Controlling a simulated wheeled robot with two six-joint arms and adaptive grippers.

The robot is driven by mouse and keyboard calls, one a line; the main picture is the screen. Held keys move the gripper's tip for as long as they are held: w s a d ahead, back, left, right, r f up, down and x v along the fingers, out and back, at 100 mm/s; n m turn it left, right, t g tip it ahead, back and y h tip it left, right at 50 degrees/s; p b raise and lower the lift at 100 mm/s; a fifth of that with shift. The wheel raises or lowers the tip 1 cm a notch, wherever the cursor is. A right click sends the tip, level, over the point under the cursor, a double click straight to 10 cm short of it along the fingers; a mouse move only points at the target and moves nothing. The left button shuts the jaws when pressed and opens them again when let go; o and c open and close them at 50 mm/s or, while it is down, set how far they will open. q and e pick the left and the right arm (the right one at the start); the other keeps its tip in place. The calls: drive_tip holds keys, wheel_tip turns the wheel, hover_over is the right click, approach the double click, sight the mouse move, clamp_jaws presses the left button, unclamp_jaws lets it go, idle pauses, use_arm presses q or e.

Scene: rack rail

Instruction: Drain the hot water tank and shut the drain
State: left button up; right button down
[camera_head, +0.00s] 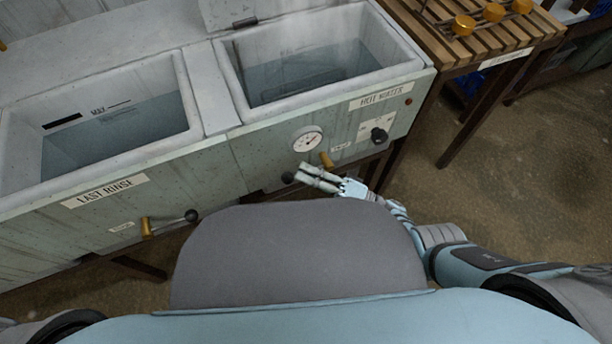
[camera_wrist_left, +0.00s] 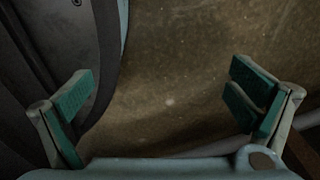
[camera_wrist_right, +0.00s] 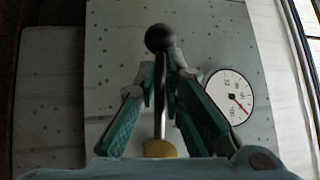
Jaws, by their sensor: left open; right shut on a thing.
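The hot water tank (camera_head: 318,98) is a pale tub at the upper middle of the head view, with water (camera_head: 310,70) standing in it. Its drain has a brass body (camera_head: 327,160) below the dial and a lever with a black knob (camera_head: 288,178) out to the left. My right gripper (camera_head: 315,178) is shut on the lever; in the right wrist view the fingers (camera_wrist_right: 160,80) clasp the rod (camera_wrist_right: 159,95) between the knob (camera_wrist_right: 160,38) and the brass body (camera_wrist_right: 159,149). My left gripper (camera_wrist_left: 165,95) is open and empty over the floor, outside the head view.
The last rinse tank (camera_head: 190,100) stands on the left, holding water, with its own brass drain (camera_head: 147,228) and black-knobbed lever. A round dial (camera_head: 307,140) and a black control knob (camera_head: 378,135) are on the hot tank's front. A slatted table (camera_head: 490,40) stands at right; the floor beside it is clear.

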drive_tip(key=m+t, duration=0.1)
drive_tip(key=r+m+t+y+b, duration=0.1)
drive_tip(key=m, duration=0.1)
drive_tip(key=shift+d+r, duration=0.1)
drive_tip(key=shift+r, duration=0.2)
drive_tip(key=c, duration=1.7)
unclamp_jaws()
drive_tip(key=shift+w, duration=0.1)
